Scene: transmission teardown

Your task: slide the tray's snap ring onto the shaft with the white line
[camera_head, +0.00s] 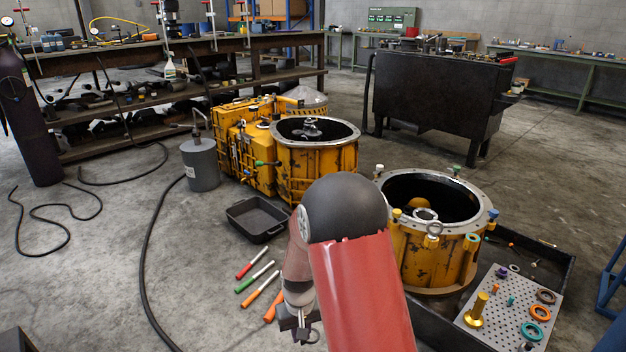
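My gripper (301,334) is low in the middle of the picture, pointing down over the floor and partly hidden by my red arm. A small dark ring-like shape shows at its fingertips; I cannot tell whether it is the snap ring or part of the gripper, or whether the fingers are shut. A black tray (257,235) on the floor to the left looks empty. The left yellow housing (303,165) has metal parts (311,130) inside its open top. No white line on a shaft can be made out.
The right yellow housing (433,258) stands in a large black pan (560,268). A perforated plate (500,325) there carries coloured rings and a gold stepped part (477,310). Several markers (257,276) lie on the floor left of my gripper. A grey canister (201,166) stands behind.

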